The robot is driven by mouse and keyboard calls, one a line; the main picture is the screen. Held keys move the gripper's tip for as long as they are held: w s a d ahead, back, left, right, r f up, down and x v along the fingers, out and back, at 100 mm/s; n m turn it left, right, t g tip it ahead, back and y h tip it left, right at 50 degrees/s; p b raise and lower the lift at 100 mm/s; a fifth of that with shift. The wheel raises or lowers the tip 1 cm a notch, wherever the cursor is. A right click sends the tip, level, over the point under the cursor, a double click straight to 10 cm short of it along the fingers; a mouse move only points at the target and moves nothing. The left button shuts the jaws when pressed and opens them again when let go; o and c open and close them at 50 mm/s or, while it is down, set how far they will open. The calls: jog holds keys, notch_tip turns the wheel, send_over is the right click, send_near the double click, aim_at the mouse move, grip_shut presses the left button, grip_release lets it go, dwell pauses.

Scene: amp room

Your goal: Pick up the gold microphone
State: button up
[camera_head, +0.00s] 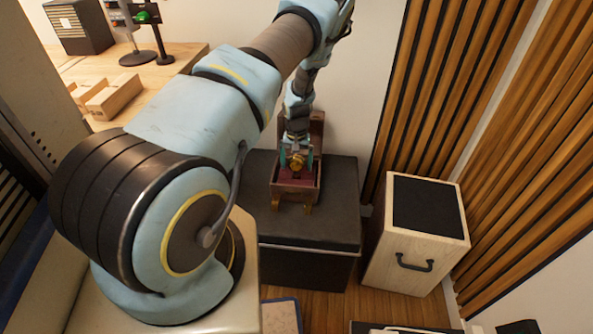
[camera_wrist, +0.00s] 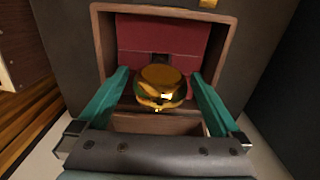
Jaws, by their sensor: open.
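The gold microphone (camera_wrist: 161,85) shows in the wrist view as a shiny gold rounded head inside an open box (camera_wrist: 228,55) with a red lining. In the head view the gold microphone (camera_head: 296,162) is a small gold shape in the box (camera_head: 286,192), which stands on a black case. My gripper (camera_wrist: 163,88) is open, with one teal finger on each side of the microphone. Whether the fingers touch it cannot be told. My gripper also shows in the head view (camera_head: 296,160), over the box. The microphone's lower part is hidden.
The black case (camera_head: 335,215) bears the box. A pale wooden cabinet (camera_head: 392,262) with a dark top stands to its right, near slatted wall panels (camera_head: 440,80). A wooden desk (camera_head: 185,58) with a stand and small boxes is at the upper left.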

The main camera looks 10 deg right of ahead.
jog(key=shift+f, duration=0.2)
grip_shut()
dwell(0.7)
